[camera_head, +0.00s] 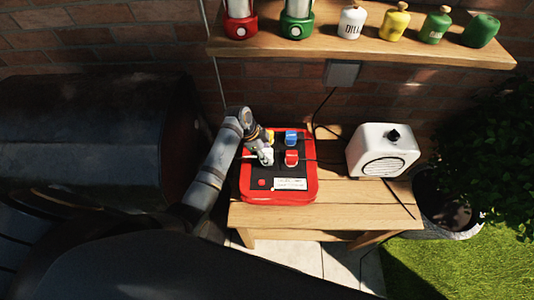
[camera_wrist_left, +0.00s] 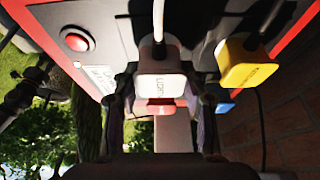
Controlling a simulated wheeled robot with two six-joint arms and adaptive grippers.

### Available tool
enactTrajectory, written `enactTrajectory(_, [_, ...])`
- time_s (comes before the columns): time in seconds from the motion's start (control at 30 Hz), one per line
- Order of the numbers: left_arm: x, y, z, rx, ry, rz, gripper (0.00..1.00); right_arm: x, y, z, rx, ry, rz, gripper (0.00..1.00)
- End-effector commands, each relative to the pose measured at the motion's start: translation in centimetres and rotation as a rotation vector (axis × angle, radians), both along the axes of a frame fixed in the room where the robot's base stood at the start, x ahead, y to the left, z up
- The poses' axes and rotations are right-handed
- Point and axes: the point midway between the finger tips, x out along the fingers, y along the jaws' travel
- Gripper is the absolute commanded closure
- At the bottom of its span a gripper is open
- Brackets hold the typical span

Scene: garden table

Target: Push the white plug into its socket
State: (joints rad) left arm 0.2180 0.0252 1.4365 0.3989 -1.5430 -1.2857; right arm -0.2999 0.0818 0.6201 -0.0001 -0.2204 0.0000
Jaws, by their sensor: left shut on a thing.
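The white plug (camera_head: 266,157) is at the left part of the dark-faced, red-framed socket board (camera_head: 243,185) on the wooden table. My left gripper (camera_head: 262,150) is shut on it. In the left wrist view the white plug (camera_wrist_left: 162,87), with lettering on its face and a white cable, sits between the two fingers (camera_wrist_left: 160,108). The plug is close to the board's face. Its socket is hidden behind it, so I cannot tell how deep it sits. My right gripper is not in view.
A yellow plug (camera_wrist_left: 246,63) is close beside the left gripper. A blue plug (camera_head: 291,138) and a red plug (camera_head: 291,157) are on the board's right side. A red button (camera_head: 262,183) is at the lower left. A white radio-like box (camera_head: 382,150) stands to the right.

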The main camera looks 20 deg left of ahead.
Motion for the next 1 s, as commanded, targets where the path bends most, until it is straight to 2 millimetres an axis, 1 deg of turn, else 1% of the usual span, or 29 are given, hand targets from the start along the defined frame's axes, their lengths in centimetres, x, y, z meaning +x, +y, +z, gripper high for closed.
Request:
enactTrajectory(0.17, [0.03, -0.03, 0.14, 0.000, 0.000, 0.000, 0.84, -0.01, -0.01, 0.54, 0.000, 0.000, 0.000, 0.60])
enactTrajectory(0.77, [0.04, -0.03, 0.05, -0.001, 0.000, 0.000, 0.84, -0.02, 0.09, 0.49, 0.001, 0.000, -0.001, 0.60])
enactTrajectory(1.0, [0.04, -0.02, 0.19, 0.000, 0.000, 0.000, 0.84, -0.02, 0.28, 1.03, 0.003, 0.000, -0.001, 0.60])
